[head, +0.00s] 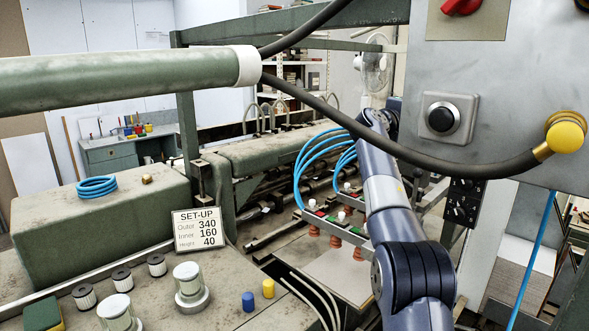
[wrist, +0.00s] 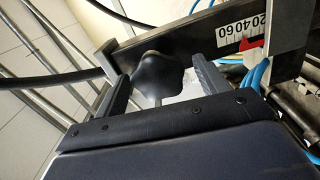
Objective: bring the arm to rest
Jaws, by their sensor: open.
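My gripper (wrist: 158,82) is open in the wrist view, with one grey finger on each side. A black lobed knob (wrist: 157,72) shows between the fingers, on a dark bar. I cannot tell whether the fingers touch the knob; no grip on it shows. In the head view my dark blue and grey arm (head: 387,195) reaches up and away on the right side. My gripper cannot be made out there.
A grey control panel (head: 510,95) and a thick black cable (head: 400,150) hang close by the arm. Suction cups (head: 335,241) with blue hoses sit left of it. A white scale with a red pointer (wrist: 250,45) is near the right finger. A set-up sign (head: 200,230) stands left.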

